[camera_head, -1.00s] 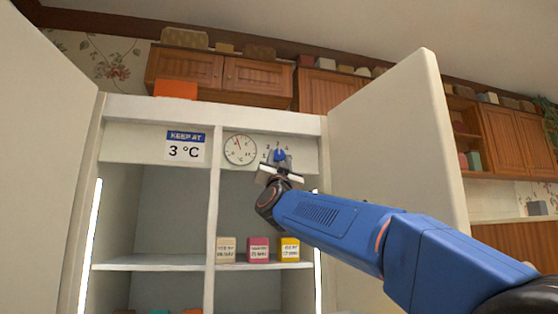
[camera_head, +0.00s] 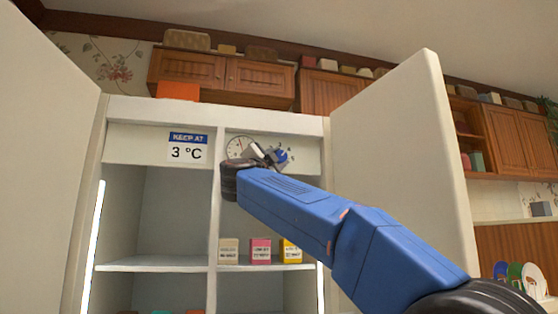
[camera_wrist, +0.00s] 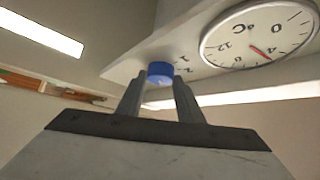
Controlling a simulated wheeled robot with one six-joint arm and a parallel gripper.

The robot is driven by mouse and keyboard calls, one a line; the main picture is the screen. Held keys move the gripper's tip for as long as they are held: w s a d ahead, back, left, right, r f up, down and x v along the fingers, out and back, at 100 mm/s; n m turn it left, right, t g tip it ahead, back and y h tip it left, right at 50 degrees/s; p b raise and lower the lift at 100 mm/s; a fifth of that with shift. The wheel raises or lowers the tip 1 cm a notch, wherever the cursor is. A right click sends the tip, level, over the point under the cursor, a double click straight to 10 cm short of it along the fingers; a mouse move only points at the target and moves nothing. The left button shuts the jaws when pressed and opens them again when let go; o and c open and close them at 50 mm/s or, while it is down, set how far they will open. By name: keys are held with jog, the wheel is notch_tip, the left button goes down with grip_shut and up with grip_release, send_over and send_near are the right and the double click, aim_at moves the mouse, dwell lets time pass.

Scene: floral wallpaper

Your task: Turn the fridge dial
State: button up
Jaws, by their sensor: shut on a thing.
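The blue dial (camera_head: 281,156) is on the upper inside panel of the open fridge, right of the round thermometer (camera_head: 238,146). A sign (camera_head: 187,147) on the panel reads "KEEP AT 3 °C". Part of the thermometer is hidden by my gripper in the head view.
The fridge doors stand open at the left (camera_head: 45,150) and right (camera_head: 400,150). Small labelled boxes (camera_head: 260,250) stand on the shelf below my arm. An orange box (camera_head: 178,90) sits on top of the fridge. Wooden cabinets (camera_head: 225,78) hang behind.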

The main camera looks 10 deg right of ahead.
jog(key=shift+a+r+m+g, duration=0.1)
jog(key=shift+m+g, duration=0.7)
jog(key=shift+m, duration=0.1)
jog(key=o, duration=1.1)
jog(key=shift+c, duration=0.2)
jog(key=v, duration=1.7)
jog(key=shift+s, duration=0.1)
